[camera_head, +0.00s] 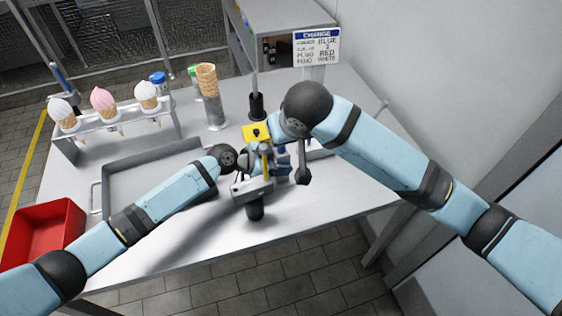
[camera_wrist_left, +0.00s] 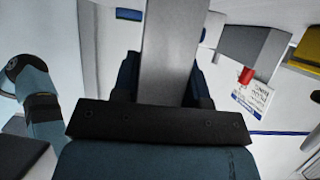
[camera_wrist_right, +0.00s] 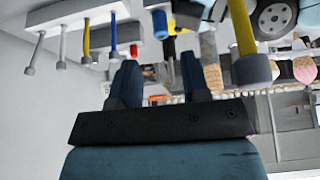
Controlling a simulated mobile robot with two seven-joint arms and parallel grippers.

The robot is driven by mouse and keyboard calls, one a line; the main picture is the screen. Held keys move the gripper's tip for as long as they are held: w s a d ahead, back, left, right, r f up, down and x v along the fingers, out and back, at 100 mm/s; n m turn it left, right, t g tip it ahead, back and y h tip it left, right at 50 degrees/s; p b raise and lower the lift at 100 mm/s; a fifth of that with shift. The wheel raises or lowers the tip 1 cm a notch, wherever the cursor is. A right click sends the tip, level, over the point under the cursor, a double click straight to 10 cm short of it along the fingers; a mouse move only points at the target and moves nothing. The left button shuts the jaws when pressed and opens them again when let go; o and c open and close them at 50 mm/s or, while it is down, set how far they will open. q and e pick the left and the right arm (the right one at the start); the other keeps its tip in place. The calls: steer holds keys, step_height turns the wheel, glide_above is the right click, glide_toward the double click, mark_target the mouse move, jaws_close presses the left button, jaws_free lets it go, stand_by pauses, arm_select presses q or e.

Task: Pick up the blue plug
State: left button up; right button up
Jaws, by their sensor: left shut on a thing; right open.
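My left gripper (camera_wrist_left: 165,78) is shut on a grey bar (camera_wrist_left: 172,50), which runs between its two dark fingers in the left wrist view. My right gripper (camera_wrist_right: 157,78) is open, with nothing between its fingers. A short blue cylinder (camera_wrist_right: 160,24), which looks like the blue plug, shows just beyond and between the right fingers, apart from them. A red plug (camera_wrist_left: 246,76) sticks out of a grey block (camera_wrist_left: 250,48) in the left wrist view. In the head view both grippers are close together over the table, and they largely hide the plug.
A cone rack (camera_head: 112,116) and an empty grey tray (camera_head: 150,168) stand at the left, with a red bin (camera_head: 42,232). A tall cone stand (camera_head: 213,105), a black-based post (camera_head: 257,106) and a sign (camera_head: 317,47) stand behind. The table's front strip is mostly clear.

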steer(key=shift+o, duration=0.2)
steer(key=shift+o, duration=0.7)
steer(key=w+a+r+n+g+h, duration=0.2)
steer(key=w+r+n+g, duration=0.35)
steer(key=n, duration=0.95)
steer(key=f, duration=0.6)
steer(key=shift+s+f, duration=0.35)
steer(key=shift+w+d+f, duration=0.1)
steer(key=shift+f, duration=1.25)
steer(key=shift+w+d+f, duration=0.1)
steer(key=shift+f, duration=1.25)
jaws_close()
